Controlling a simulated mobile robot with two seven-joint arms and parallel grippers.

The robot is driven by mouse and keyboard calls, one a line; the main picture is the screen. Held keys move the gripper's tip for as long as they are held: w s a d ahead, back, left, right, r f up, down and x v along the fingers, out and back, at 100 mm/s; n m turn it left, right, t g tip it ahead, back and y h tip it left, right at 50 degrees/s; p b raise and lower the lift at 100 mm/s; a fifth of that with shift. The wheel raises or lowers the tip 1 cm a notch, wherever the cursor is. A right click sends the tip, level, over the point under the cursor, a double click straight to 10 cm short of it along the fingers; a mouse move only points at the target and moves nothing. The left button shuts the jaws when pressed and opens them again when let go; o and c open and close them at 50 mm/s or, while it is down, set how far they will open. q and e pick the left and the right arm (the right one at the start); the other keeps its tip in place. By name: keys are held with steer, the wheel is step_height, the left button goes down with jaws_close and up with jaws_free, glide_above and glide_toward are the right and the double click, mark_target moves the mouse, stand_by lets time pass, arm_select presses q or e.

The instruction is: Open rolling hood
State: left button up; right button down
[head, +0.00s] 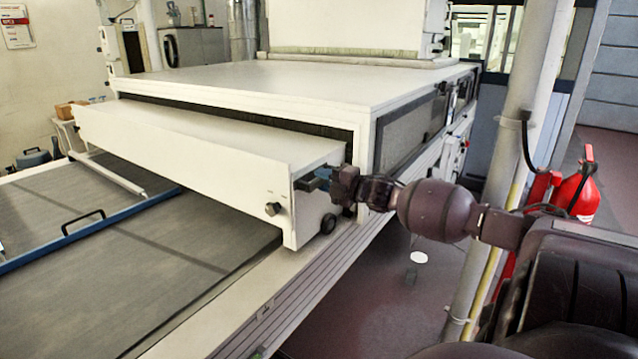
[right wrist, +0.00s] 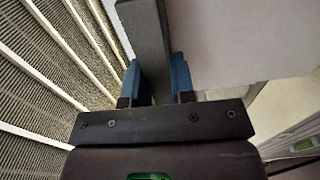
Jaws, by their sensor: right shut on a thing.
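The rolling hood (head: 200,150) is a long white box with a dark knob on its front and a small black wheel at its right end. It stands at the mouth of the big white tunnel housing (head: 270,82), over the grey belt bed, with a dark opening showing behind it. My right gripper (head: 316,180) is at the hood's right end. In the right wrist view its blue fingers (right wrist: 157,84) are shut on both sides of a grey bar (right wrist: 147,35), which appears to be the hood's handle. My left gripper is not in view.
The grey bed (head: 190,255) extends in front of the hood, with a blue crossbar and black handle (head: 83,217) at the left. A pale post (head: 510,130) stands near my right arm, with a red fire extinguisher (head: 575,195) behind. Open floor lies beside the bed.

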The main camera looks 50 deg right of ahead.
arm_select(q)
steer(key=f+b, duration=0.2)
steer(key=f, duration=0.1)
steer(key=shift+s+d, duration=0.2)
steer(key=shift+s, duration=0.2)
arm_select(e)
steer(key=d, duration=0.8)
steer(key=shift+w, duration=0.35)
steer(key=c, duration=1)
jaws_free()
steer(key=shift+o, duration=0.2)
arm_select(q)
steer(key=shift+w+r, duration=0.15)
arm_select(e)
steer(key=shift+s, duration=0.1)
